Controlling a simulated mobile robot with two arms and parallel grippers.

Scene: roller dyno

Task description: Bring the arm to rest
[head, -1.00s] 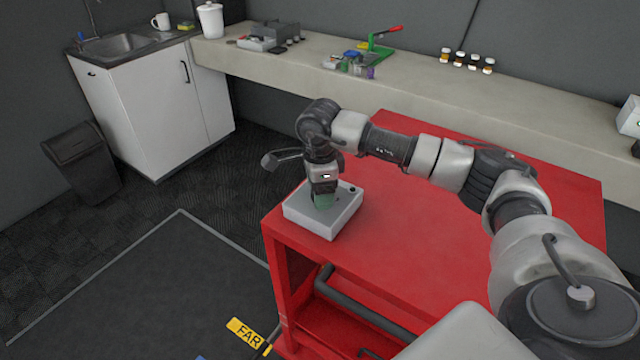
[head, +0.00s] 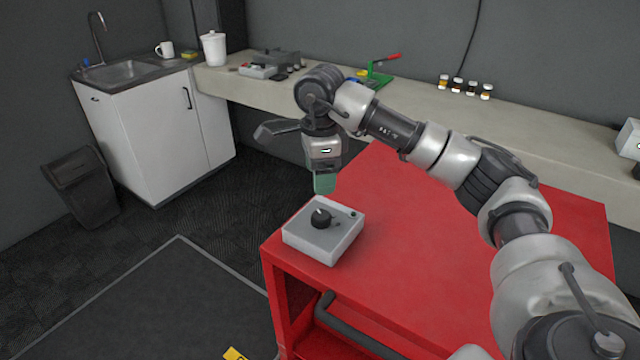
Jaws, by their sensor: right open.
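My right arm reaches in from the right over the red cart, bent down at the wrist. Its gripper (head: 325,182) points downward and hangs above the grey control box (head: 322,238), clear of it. Nothing shows held in the gripper. The box sits on the near left corner of the red cart (head: 430,270) and has a black knob (head: 321,218) and a small dark button on top. My left gripper is not in view.
A long bench (head: 540,125) runs along the back wall with small jars (head: 465,87) and a green tool (head: 378,78) on it. A white sink cabinet (head: 150,130) and a dark bin (head: 82,188) stand at the left. Floor left of the cart is clear.

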